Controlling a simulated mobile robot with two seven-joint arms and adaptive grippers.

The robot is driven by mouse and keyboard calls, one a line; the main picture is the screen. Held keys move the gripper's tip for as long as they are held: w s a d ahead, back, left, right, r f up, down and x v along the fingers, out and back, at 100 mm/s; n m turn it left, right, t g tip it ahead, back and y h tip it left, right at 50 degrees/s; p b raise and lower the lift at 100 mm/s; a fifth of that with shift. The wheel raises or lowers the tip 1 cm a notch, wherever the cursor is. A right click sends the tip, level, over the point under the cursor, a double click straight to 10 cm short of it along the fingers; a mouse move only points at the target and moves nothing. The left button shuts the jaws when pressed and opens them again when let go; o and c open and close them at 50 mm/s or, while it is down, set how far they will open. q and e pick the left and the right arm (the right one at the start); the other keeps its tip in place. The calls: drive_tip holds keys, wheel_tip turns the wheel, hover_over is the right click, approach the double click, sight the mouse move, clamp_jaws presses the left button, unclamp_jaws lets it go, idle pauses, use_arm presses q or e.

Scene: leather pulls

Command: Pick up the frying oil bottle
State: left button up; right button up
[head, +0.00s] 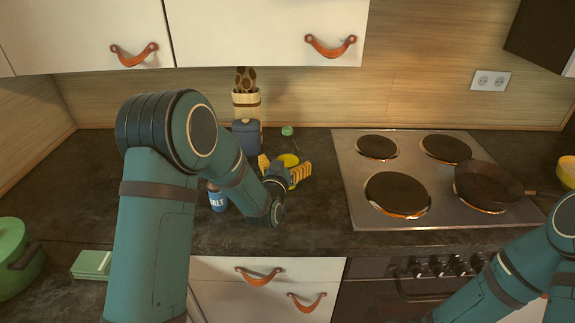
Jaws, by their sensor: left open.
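The frying oil bottle (288,159) appears to be the yellow item with a green cap (287,131) on the counter, left of the stove. Its lower part is hidden behind my left gripper. My left gripper (284,169) is open, with its yellow fingers spread on either side of the bottle's near side. I cannot tell whether the fingers touch it. My right arm shows at the lower right, but its gripper is out of view.
A blue salt container (217,199) stands left of my left gripper, partly behind my arm. A dark blue canister (246,137) and a utensil holder (246,104) stand behind. The stove (342,160) with a frying pan (487,184) is right. A green pot (17,250) is at far left.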

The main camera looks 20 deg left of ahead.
use_arm(q)
drive_tip(key=shift+w, duration=1)
drive_tip(key=c, duration=1.3)
drive_tip(key=shift+r, duration=0.1)
drive_tip(key=shift+r, duration=0.1)
